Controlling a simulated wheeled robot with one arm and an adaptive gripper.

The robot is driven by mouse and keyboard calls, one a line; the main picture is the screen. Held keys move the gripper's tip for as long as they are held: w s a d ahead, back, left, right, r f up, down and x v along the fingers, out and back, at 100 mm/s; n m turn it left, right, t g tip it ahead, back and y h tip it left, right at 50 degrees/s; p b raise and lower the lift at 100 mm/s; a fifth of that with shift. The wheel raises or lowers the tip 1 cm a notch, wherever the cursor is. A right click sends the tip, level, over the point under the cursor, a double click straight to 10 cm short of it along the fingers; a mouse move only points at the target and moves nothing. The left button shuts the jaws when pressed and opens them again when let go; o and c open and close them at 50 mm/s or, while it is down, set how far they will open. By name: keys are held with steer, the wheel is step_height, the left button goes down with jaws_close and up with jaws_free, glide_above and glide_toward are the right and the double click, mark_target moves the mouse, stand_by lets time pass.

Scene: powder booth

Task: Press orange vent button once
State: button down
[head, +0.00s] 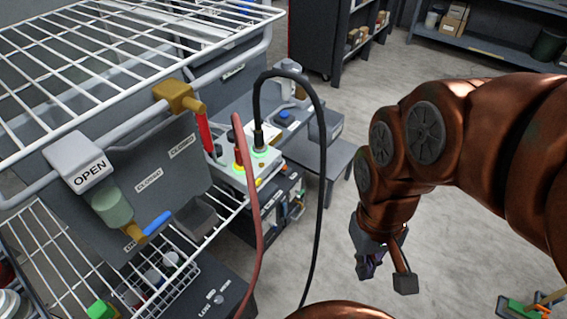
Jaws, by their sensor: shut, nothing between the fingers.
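A pale control box (225,172) stands at the centre left, beside the grey cabinet. On its top is a small round control with a yellow-orange ring (239,167); I cannot tell for sure that this is the orange vent button, and no label on it can be read. A green-ringed fitting (259,151) with a black cable sits just right of it. My gripper (385,274) is shut and empty. It hangs pointing down over the floor, well right of the control box and apart from it.
A black cable (322,150) and a reddish hose (247,190) arch between the box and my gripper. White wire racks (130,40), a red-handled valve (203,130) and a blue-handled valve (158,223) crowd the left. A grey stool (330,160) stands behind. Floor at right is mostly clear.

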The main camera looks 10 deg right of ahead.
step_height(320, 180, up, 14)
steer(key=p, duration=1.2)
steer(key=shift+f+p, duration=0.25)
steer(key=shift+p, duration=0.1)
